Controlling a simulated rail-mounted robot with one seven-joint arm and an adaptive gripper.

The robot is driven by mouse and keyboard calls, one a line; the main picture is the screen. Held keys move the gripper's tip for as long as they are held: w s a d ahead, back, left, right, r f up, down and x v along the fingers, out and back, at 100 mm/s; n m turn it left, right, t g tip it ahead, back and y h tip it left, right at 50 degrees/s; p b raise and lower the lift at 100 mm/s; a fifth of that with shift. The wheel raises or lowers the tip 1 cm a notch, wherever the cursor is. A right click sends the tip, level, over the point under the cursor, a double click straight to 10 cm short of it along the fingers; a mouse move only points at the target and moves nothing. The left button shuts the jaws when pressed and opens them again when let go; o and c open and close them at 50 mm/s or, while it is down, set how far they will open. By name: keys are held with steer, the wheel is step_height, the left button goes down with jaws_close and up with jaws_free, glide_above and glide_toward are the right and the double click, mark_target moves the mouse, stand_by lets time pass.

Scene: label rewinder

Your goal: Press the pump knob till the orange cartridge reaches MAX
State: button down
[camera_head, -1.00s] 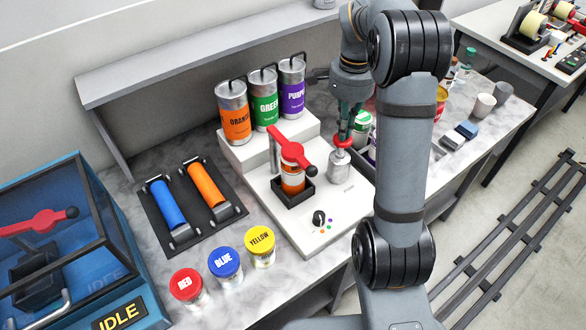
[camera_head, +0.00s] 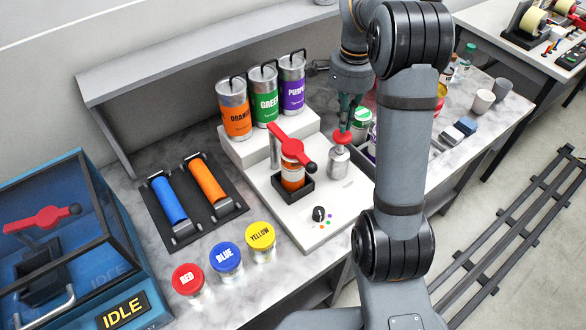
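The pump (camera_head: 339,160) is a silver cylinder with a red knob (camera_head: 341,137) on top, standing at the right of the white station (camera_head: 312,220). My gripper (camera_head: 345,122) points down directly over the knob, its fingertips at or just above it. I cannot tell whether they touch, nor whether the fingers are open or shut. The orange cartridge (camera_head: 292,178) is a small jar with an orange band, upright in a black square holder under a red lever (camera_head: 291,148). Its MAX mark and exact fill level are too small to read.
ORANGE (camera_head: 236,118), GREEN (camera_head: 265,104) and PURPLE (camera_head: 292,93) canisters stand behind the station. A selector dial (camera_head: 319,214) is at its front. RED, BLUE and YELLOW jars stand at the front left. A blue machine (camera_head: 60,245) reads IDLE. My arm hides part of the bench's right side.

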steer(key=shift+f, duration=0.1)
steer(key=shift+f+b, duration=1.65)
steer(key=shift+f, duration=0.25)
steer(key=shift+r+p, duration=1.55)
steer(key=shift+r, duration=0.45)
steer(key=shift+f, duration=0.15)
steer(key=shift+f+b, duration=1.7)
steer(key=shift+f, duration=0.2)
steer(key=shift+r+p, duration=1.6)
steer(key=shift+r, duration=0.45)
